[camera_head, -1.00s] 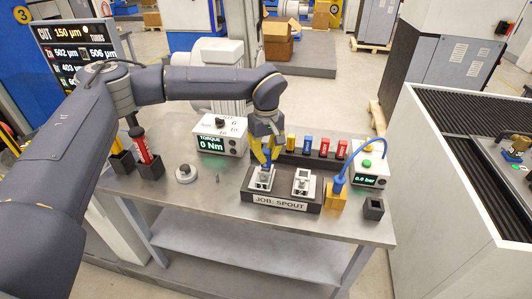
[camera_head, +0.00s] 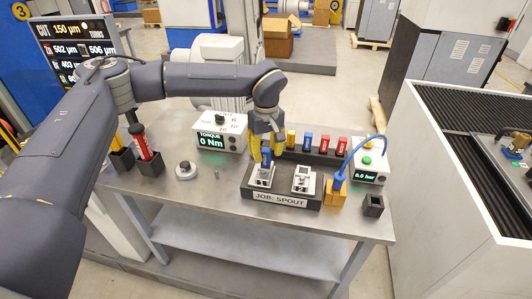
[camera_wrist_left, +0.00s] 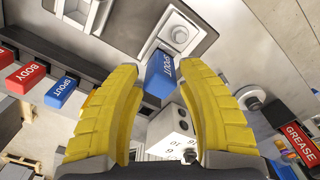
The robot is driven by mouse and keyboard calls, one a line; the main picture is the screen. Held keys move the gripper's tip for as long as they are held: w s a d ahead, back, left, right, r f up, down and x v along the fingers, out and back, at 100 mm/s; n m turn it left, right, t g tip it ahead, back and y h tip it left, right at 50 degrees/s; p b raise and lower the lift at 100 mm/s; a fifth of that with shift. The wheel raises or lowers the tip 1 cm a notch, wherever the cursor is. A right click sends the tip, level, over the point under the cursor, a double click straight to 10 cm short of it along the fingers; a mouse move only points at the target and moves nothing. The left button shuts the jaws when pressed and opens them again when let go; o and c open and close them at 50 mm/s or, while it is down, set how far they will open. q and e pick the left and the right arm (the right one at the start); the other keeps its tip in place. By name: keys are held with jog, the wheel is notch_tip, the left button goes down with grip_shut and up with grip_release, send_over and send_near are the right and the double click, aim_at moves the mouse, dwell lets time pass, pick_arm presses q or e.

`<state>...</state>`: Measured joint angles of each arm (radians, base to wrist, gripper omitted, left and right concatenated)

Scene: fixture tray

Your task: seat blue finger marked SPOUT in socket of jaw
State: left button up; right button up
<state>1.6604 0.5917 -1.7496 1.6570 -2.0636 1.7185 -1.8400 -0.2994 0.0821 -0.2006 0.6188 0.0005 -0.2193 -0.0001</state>
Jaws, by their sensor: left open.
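A blue finger marked SPOUT (camera_wrist_left: 160,74) stands at the white-grey left jaw (camera_head: 261,177) on the dark fixture tray. In the head view the blue finger (camera_head: 266,158) shows between my yellow fingertips, above the jaw. My left gripper (camera_head: 266,155) is open around it. In the left wrist view the gripper (camera_wrist_left: 168,75) has clear gaps on both sides of the blue finger. The finger's lower end meets the jaw (camera_wrist_left: 178,32), but how deep it sits in the socket cannot be told. My right gripper is not in view.
A second white-grey jaw (camera_head: 303,180) stands to the right on the tray (camera_head: 283,201). A rack behind holds yellow, blue (camera_head: 307,142) and red fingers. The torque box (camera_head: 220,134), an orange block (camera_head: 336,195) with a blue hose and a dark socket block (camera_head: 373,207) stand nearby.

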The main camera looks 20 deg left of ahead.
pick_arm(q)
notch_tip(320, 180, up, 11)
jog(key=shift+s+r, duration=0.15)
jog(key=shift+r, duration=0.05)
dwell(0.3)
